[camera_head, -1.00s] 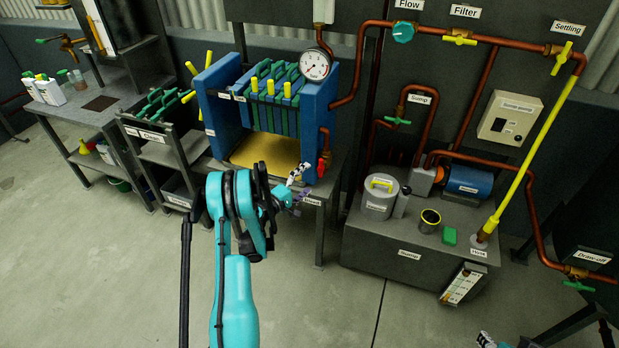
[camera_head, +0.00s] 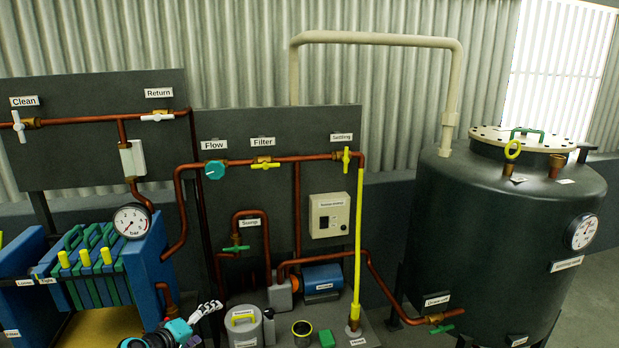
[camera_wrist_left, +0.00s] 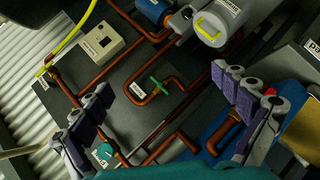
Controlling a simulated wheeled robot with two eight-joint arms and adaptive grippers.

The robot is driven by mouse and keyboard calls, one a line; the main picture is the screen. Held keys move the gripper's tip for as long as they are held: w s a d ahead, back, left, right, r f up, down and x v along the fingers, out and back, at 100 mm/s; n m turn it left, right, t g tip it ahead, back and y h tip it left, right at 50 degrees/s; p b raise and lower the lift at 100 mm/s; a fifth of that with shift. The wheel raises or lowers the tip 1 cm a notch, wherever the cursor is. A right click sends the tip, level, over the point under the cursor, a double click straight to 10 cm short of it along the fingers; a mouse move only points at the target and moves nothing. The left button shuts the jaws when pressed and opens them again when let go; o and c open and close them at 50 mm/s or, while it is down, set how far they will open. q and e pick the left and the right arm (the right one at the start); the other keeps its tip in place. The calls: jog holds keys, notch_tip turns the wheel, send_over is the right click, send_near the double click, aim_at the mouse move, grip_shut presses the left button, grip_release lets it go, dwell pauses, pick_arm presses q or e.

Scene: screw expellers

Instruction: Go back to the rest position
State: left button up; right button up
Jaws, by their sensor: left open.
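My left gripper (camera_head: 194,325) shows at the bottom of the head view, left of centre, in front of the sump bench and just right of the blue filter press (camera_head: 150,265). In the left wrist view its two purple-padded fingers (camera_wrist_left: 165,118) stand wide apart with nothing between them. Beyond them are copper pipes and a green valve handle (camera_wrist_left: 158,85). The rest of my left arm is mostly below the head view's edge. My right gripper is not in view.
A dark settling tank (camera_head: 490,240) stands at the right. A grey lidded pot (camera_head: 244,328), a dark cup (camera_head: 302,330) and a green block (camera_head: 327,338) sit on the bench. A yellow pole (camera_head: 357,245) rises at its right. Copper pipes (camera_head: 290,158) cross the dark panels.

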pick_arm(q)
jog(key=s+d+r+m+g+y, duration=0.1)
jog(key=s+d+r+m+g, duration=0.15)
jog(key=s+d, duration=0.55)
jog(key=s+d+r+m+g+y, duration=0.2)
jog(key=s+d+m, duration=0.15)
jog(key=s, duration=0.85)
jog(key=s+f+m+y, duration=0.1)
jog(key=s+f+m, duration=0.1)
jog(key=s, duration=0.7)
jog(key=shift+a+m+y, duration=0.3)
jog(key=shift+a+m, duration=0.15)
jog(key=shift+m, duration=0.05)
jog(key=shift+f, duration=0.15)
